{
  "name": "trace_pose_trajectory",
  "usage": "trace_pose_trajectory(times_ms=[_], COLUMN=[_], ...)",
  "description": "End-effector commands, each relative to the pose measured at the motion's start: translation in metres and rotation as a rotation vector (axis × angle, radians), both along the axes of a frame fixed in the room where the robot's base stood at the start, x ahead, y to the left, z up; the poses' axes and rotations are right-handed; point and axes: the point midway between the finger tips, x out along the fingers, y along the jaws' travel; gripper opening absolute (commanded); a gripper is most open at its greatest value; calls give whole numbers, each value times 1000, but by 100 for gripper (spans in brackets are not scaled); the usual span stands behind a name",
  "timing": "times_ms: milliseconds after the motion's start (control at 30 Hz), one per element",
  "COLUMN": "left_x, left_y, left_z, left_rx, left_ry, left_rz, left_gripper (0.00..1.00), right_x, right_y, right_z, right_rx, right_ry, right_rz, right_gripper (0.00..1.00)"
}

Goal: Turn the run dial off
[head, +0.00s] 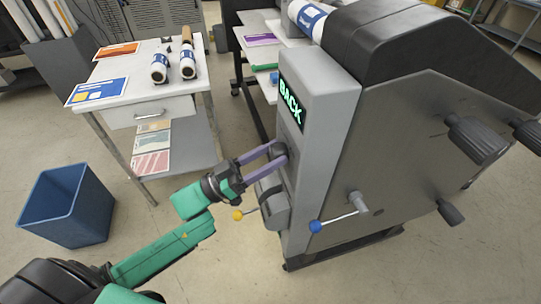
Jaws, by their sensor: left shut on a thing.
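The laminator (400,150) stands at the right, with a grey control panel (335,100) on its near end. A lit screen (290,104) on the panel reads "BACK" in green. A dark round dial (279,152) sits on the panel below the screen. My left gripper (272,158) reaches in from the left, and its purple fingers are shut on the dial. The fingers partly cover the dial, so any marking on it cannot be read. My right gripper is not in view.
A lever with a yellow knob (238,215) and a lever with a blue knob (316,226) stick out below the dial. A white table (140,75) with rolls and sheets stands at the left. A blue bin (66,205) stands on the floor.

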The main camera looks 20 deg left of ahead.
Motion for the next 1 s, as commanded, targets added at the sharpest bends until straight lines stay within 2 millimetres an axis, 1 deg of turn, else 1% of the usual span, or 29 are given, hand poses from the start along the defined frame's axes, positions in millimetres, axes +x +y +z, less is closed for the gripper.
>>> trace_pose_trajectory(times_ms=[167,600,800,1000], left_x=[1,1,1,1], left_y=[0,1,1,1], left_z=[-4,-4,-4,-2], left_rx=[52,248,321,369], left_ry=[-81,-389,-506,-581], left_rz=[0,-1,-1,-1], left_gripper=[3,3,3,3], right_x=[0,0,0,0], right_y=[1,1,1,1], right_z=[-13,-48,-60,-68], right_rx=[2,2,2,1], right_ry=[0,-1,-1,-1], right_rz=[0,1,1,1], right_gripper=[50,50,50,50])
